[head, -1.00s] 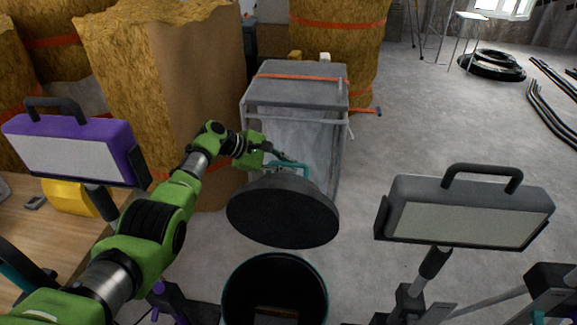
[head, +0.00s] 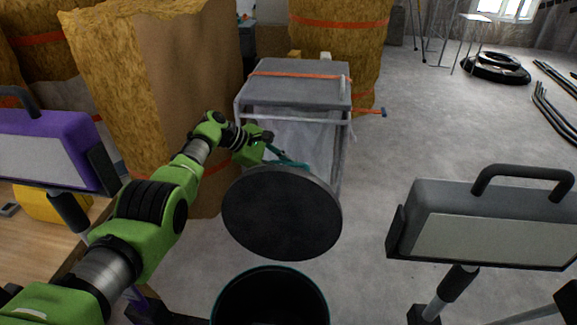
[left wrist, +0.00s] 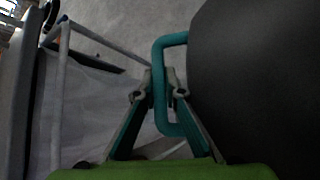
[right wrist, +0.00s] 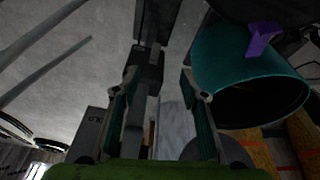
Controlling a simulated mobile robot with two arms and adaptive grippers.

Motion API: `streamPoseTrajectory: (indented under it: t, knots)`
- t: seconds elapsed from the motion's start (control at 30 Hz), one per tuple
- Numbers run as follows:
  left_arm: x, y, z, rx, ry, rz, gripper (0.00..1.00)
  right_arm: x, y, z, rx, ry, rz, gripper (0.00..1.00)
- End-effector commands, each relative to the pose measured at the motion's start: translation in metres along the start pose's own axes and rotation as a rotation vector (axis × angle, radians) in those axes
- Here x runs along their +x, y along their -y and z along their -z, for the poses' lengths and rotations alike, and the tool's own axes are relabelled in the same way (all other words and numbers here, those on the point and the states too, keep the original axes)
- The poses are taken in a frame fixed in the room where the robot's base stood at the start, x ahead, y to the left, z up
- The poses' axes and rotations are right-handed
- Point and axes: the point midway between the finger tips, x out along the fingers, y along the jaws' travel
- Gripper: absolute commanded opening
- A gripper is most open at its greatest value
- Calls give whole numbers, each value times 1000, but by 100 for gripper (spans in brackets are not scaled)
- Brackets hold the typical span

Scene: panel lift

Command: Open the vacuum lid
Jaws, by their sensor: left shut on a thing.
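The vacuum lid (head: 282,212) is a dark round disc, held up and steeply tilted, its flat face toward me. It hangs clear of the open vacuum drum (head: 270,275), a dark container with a teal rim, just behind the drum's mouth. The drum also shows in the right wrist view (right wrist: 232,62). My left gripper (left wrist: 163,92) is shut on the lid's teal handle (left wrist: 171,128), with the lid (left wrist: 255,80) to the right of it. My right gripper (right wrist: 160,82) is out of the head view. Its fingers are apart, with nothing visibly held.
A grey work light (head: 490,222) on a stand is at the right and a purple one (head: 45,150) at the left. A grey-topped frame cart (head: 298,82) stands behind the lid. Wrapped insulation rolls (head: 150,90) are at the left. Open floor (head: 440,130) lies at the right.

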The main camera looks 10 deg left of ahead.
Motion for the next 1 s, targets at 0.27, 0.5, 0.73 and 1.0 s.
streamPoseTrajectory:
  t: [0.27, 0.5, 0.73, 1.0]
  knots:
    - [1, 2, 2, -8, 0, 11, 0, 3, 0, -1, 0, 0, 0, 40]
    - [1, 3, 2, -8, 0, 12, 0, 3, 0, -1, 0, 0, 0, 40]
    - [1, 3, 2, -8, 0, 13, 18, 3, 0, -1, 0, 0, 0, 40]
    - [-1, 4, 3, -8, 0, 14, 18, 3, 0, 0, 2, -3, 1, 40]
